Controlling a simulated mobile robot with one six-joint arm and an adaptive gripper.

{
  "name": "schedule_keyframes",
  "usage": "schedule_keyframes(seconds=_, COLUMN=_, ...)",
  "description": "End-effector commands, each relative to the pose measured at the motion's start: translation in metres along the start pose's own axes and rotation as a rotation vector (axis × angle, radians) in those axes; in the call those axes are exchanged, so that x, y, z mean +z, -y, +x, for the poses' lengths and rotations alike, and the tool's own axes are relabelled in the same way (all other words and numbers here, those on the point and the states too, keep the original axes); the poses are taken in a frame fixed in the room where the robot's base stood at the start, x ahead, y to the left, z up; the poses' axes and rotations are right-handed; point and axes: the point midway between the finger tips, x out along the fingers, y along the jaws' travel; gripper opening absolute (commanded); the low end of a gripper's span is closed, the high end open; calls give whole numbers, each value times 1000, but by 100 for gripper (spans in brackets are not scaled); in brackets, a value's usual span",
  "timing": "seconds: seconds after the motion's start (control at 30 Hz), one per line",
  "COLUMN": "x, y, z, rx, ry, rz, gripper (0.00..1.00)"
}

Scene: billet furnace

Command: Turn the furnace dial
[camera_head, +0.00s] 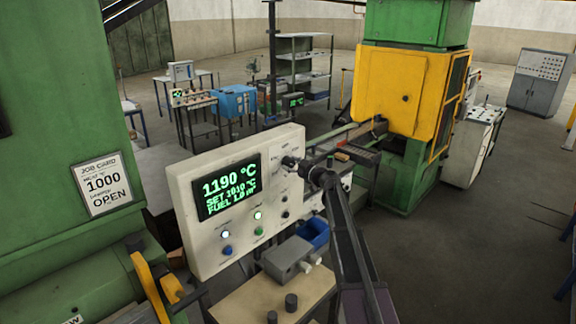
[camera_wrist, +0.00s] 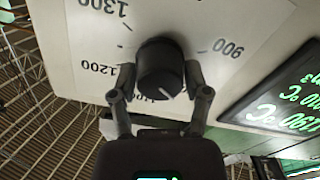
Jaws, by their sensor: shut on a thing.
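The furnace dial (camera_wrist: 161,68) is a dark round knob on a pale scale plate in the wrist view, which is upside down. My gripper (camera_wrist: 161,82) is shut on it, one finger on each side. The dial's white mark points down in that picture, between 1200 at left and 900 at right; a figure near it is partly hidden. In the head view my gripper (camera_head: 297,164) is at the upper right of the white control panel (camera_head: 286,137) and mostly hides the dial. The display (camera_head: 228,187) reads 1190 °C, SET 1010 °C and a FUEL line.
A job card (camera_head: 103,185) on the green machine at left reads 1000 and OPEN. Buttons and lamps (camera_head: 258,215) sit below the display. A small table (camera_head: 250,299) with a grey box (camera_head: 287,258) stands below the panel. A green and yellow machine (camera_head: 390,90) stands behind.

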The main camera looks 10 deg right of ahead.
Motion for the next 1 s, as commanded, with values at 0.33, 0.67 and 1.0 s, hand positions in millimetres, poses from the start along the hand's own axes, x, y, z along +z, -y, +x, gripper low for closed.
schedule_keyframes(seconds=0.33, x=-1, y=1, z=1, rx=-2, ry=-3, rz=-119, gripper=14)
schedule_keyframes(seconds=0.67, x=-1, y=1, z=1, rx=-2, ry=-4, rz=-126, gripper=14)
schedule_keyframes(seconds=1.0, x=-1, y=1, z=1, rx=-1, ry=-2, rz=-126, gripper=97)
